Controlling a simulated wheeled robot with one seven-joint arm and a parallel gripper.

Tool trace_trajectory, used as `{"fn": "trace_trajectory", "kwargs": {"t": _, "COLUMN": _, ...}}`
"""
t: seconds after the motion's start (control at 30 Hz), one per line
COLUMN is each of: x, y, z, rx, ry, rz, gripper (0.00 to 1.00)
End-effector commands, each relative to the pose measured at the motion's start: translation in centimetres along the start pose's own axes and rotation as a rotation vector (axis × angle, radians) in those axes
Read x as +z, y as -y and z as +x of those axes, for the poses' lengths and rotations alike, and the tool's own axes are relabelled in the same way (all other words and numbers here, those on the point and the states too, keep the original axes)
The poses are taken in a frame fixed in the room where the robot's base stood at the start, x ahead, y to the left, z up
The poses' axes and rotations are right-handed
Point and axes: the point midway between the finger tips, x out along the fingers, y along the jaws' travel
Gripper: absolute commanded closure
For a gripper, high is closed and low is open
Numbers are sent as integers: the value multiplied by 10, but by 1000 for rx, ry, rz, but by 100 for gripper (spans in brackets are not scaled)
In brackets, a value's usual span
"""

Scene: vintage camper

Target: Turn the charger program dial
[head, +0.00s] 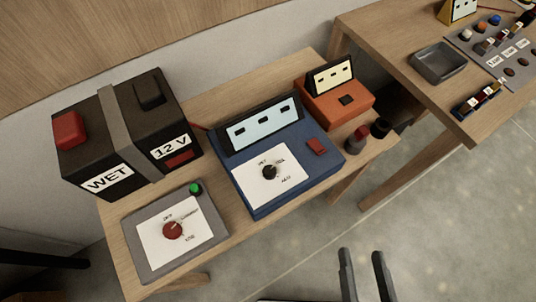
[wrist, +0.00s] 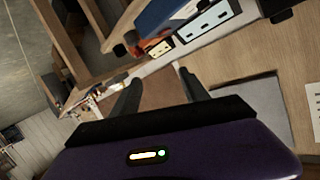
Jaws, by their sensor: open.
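A blue charger box (head: 318,187) with a screen stands mid-bench. Its white sloped plate (head: 246,192) carries a small black dial (head: 269,172) with labels around it; only some, such as AGM, seem readable. The box also shows in the wrist view (wrist: 152,24), where I cannot make out the dial. A grey panel (head: 142,262) to its left has a red knob (head: 172,230) and a green button (head: 195,188). My gripper (head: 362,252) is open and empty, over the floor at the front right, well apart from the dial. Its fingers also show in the wrist view (wrist: 158,84).
A black battery (head: 110,150) marked WET and 12 V stands behind the grey panel. An orange device (head: 318,112) sits right of the blue box, with small dark cylinders (head: 358,138) nearby. A second table (head: 385,35) holds a tray (head: 440,60). The floor in front is clear.

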Motion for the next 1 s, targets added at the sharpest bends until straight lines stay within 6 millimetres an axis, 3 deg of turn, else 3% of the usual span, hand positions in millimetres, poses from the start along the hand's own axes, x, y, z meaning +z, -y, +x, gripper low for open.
{"fn": "trace_trajectory", "kwargs": {"t": 0.03, "x": 1, "y": 15, "z": 21, "rx": -25, "ry": -10, "rz": 86, "gripper": 47}}
{"fn": "trace_trajectory", "kwargs": {"t": 0.2, "x": 3, "y": 82, "z": 83, "rx": -153, "ry": 21, "rz": 387, "gripper": 47}}
{"fn": "trace_trajectory", "kwargs": {"t": 0.4, "x": -14, "y": 178, "z": 139, "rx": -366, "ry": 117, "rz": 651, "gripper": 47}}
{"fn": "trace_trajectory", "kwargs": {"t": 0.5, "x": -27, "y": 228, "z": 156, "rx": -483, "ry": 191, "rz": 738, "gripper": 47}}
{"fn": "trace_trajectory", "kwargs": {"t": 0.63, "x": -43, "y": 292, "z": 167, "rx": -631, "ry": 313, "rz": 802, "gripper": 47}}
{"fn": "trace_trajectory", "kwargs": {"t": 0.8, "x": -55, "y": 364, "z": 164, "rx": -790, "ry": 512, "rz": 797, "gripper": 47}}
{"fn": "trace_trajectory", "kwargs": {"t": 1.0, "x": -47, "y": 420, "z": 146, "rx": -882, "ry": 776, "rz": 678, "gripper": 47}}
